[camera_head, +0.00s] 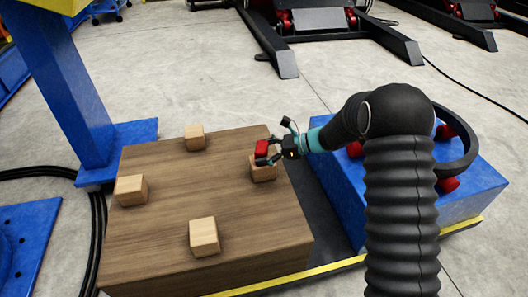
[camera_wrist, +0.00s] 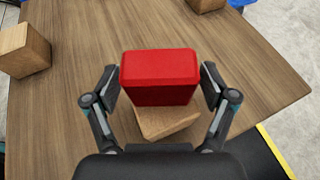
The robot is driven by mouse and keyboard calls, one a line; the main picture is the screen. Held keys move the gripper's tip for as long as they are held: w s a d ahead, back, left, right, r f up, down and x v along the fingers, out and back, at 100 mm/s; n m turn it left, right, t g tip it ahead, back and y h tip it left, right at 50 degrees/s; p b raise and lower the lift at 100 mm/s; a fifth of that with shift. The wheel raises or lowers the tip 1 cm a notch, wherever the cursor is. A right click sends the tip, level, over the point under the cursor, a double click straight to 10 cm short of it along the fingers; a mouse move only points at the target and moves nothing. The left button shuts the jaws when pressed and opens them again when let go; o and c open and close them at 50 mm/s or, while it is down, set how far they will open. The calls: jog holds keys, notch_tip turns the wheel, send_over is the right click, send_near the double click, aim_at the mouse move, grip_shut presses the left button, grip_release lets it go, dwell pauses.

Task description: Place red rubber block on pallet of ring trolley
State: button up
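The red rubber block (camera_head: 262,147) appears to sit on top of a small wooden block (camera_head: 263,170) at the right side of a brown wooden table-like surface (camera_head: 150,235). In the wrist view the red block (camera_wrist: 160,85) is in the middle, with the wooden block (camera_wrist: 165,121) partly hidden beneath it. My gripper (camera_head: 272,143) reaches in from the right. Its fingers stand on either side of the red block, and the gripper (camera_wrist: 160,87) looks open with narrow gaps at the pads. I cannot identify the ring trolley's pallet apart from this wooden surface.
Other small wooden blocks stand at the back (camera_head: 195,137), left (camera_head: 131,190) and front (camera_head: 204,237) of the surface. A blue post (camera_head: 70,90) rises behind its left corner. A blue base with red parts (camera_head: 475,195) is at right. The surface's middle is clear.

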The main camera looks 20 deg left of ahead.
jog(key=shift+r, duration=0.1)
jog(key=shift+d+r, duration=0.1)
jog(key=v, duration=1.2)
jog(key=s+d+r+n+t+h, duration=0.1)
jog(key=s+d+r+n+h, duration=0.2)
jog(key=s+d+r+n, duration=0.25)
jog(key=s+d+r+n+t+h, duration=0.1)
jog(key=s+d+r+n+h, duration=0.2)
jog(key=s+d+r, duration=0.45)
jog(key=s+d+n+t+h, duration=0.2)
jog(key=s+d, duration=0.4)
jog(key=s, duration=0.3)
jog(key=s+d+r+n+t+h, duration=0.1)
jog(key=s+d+n+t+h, duration=0.2)
jog(key=s, duration=0.7)
jog(key=d+n+h, duration=0.2)
jog(key=d, duration=0.1)
jog(key=shift+d+n+t, duration=0.3)
jog(key=shift+n, duration=0.05)
